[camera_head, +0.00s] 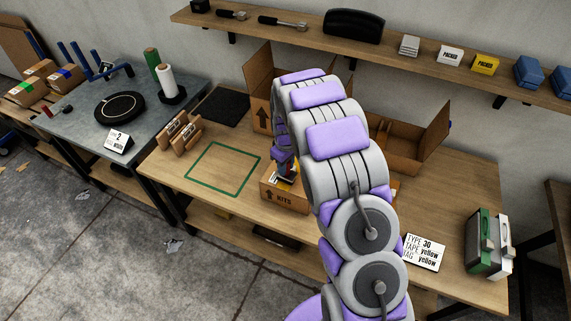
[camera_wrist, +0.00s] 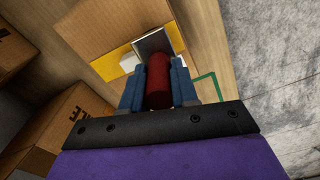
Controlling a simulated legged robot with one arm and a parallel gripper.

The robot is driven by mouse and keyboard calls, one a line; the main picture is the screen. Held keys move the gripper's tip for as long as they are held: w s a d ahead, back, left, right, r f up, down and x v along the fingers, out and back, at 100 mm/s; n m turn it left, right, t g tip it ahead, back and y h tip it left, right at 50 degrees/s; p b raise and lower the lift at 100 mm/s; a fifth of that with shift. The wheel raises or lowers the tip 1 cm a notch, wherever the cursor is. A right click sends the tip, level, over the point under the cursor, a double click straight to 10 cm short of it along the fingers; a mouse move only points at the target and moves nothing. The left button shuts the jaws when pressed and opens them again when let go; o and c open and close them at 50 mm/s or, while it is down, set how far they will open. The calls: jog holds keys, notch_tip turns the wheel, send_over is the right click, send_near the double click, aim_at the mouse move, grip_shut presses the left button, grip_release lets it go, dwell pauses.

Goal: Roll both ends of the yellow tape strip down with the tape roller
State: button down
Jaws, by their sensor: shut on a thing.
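My gripper (camera_wrist: 157,76) is shut on the red handle of the tape roller (camera_wrist: 158,84), with one blue finger on each side. The roller's dark grey head (camera_wrist: 154,43) is over the yellow tape strip (camera_wrist: 110,66) on a cardboard box (camera_wrist: 108,27). I cannot tell whether it touches the tape. Yellow shows on both sides of the head, and a white piece lies beside it. In the head view the box marked KITS (camera_head: 284,198) stands on the wooden table, and my arm hides much of it and the gripper.
A green outlined square (camera_head: 222,169) on the table is empty. Open cardboard boxes (camera_head: 410,140) stand behind my arm. A sign (camera_head: 424,252) reads type 30, tape yellow, tag yellow. Green and white holders (camera_head: 488,245) stand at the table's right end. A shelf (camera_head: 380,52) runs above.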

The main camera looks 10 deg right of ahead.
jog(key=shift+f, duration=0.35)
dwell(1.1)
jog(key=shift+s+a, duration=0.15)
jog(key=shift+s, duration=0.1)
jog(key=shift+s+a+f, duration=0.1)
jog(key=shift+s+a, duration=0.2)
jog(key=shift+s, duration=0.1)
jog(key=shift+s+a, duration=0.25)
jog(key=shift+s, duration=0.05)
dwell(0.3)
notch_tip(320, 180, up, 6)
jog(key=p, duration=0.2)
dwell(0.5)
jog(key=shift+w, duration=0.1)
